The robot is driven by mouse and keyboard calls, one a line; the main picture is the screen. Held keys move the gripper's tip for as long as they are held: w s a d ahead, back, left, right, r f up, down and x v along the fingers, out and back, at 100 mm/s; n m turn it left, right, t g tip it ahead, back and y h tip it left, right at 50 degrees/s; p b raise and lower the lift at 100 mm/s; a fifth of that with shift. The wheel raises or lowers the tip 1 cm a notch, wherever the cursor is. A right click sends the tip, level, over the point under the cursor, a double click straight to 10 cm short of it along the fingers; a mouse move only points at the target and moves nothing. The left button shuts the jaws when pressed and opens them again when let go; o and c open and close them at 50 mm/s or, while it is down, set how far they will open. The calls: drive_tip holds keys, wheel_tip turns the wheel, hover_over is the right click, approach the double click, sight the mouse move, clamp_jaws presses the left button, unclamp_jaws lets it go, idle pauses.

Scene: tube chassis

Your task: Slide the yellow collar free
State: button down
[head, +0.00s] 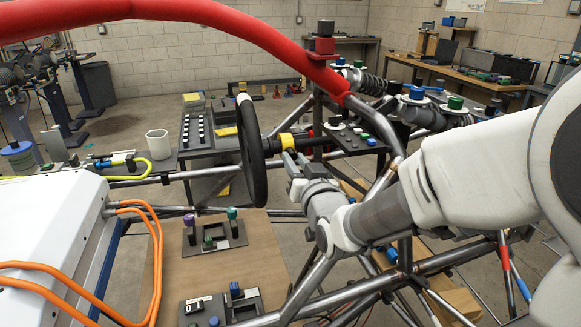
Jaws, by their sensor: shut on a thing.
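The yellow collar (286,141) sits on the steering shaft just right of the black steering wheel (252,150). My gripper (290,158) reaches in from the right, below the shaft, with its fingers at the collar. It is shut on the collar, though the contact between fingers and collar is small and partly hidden.
A red padded tube (215,14) arches overhead. A black panel with knobs (352,138) lies right of the shaft. Frame tubes (384,178) run close around my arm. A white box with orange cables (60,240) stands left. A brown board (235,268) with control blocks lies below.

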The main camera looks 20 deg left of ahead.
drive_tip(key=shift+w+d, duration=0.15)
drive_tip(key=shift+d, duration=0.05)
drive_tip(key=c, duration=0.7)
unclamp_jaws()
drive_tip(key=shift+d, duration=0.1)
